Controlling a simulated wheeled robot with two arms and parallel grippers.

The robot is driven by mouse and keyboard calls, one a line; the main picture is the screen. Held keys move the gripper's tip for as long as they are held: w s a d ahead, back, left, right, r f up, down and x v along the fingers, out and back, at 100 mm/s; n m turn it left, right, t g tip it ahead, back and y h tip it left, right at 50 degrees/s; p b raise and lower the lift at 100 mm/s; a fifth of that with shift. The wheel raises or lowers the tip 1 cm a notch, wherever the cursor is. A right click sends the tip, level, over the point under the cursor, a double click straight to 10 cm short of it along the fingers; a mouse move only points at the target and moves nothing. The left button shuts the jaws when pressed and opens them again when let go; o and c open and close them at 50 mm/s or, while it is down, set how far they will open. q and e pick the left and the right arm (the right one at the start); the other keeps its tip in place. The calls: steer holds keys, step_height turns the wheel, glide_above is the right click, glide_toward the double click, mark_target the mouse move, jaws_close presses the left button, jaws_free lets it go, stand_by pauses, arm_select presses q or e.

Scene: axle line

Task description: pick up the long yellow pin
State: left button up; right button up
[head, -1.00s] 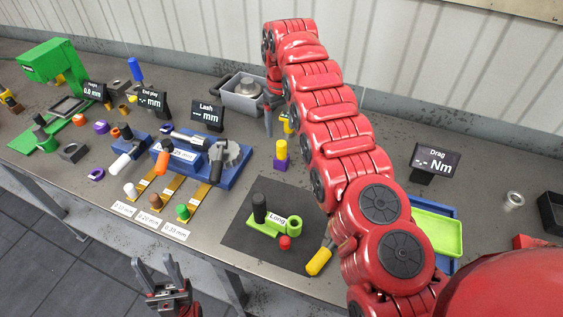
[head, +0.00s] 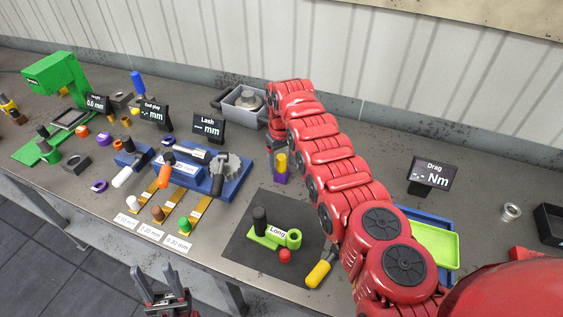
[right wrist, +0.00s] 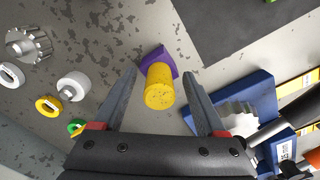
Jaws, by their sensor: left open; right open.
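A yellow pin (head: 281,163) stands in a purple base (head: 280,178) on the bench, right of the blue fixture. In the right wrist view the yellow pin (right wrist: 159,90) shows end-on, with the purple base (right wrist: 156,57) behind it. My right gripper (right wrist: 156,73) is open, with one finger on each side of the pin and visible gaps between. In the head view my right arm mostly hides that gripper, just above the pin. My left gripper (head: 163,270) is open and empty in front of the bench edge.
A blue fixture (head: 228,182) with a toothed wheel stands left of the pin. A green holder labelled Long (head: 265,240) sits on a dark mat (head: 240,250) in front. A grey bin (head: 240,112) stands behind. A screwdriver (head: 318,273) lies near the front edge.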

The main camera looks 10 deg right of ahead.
jaws_close()
stand_by(0.3)
steer(key=shift+r, duration=0.1)
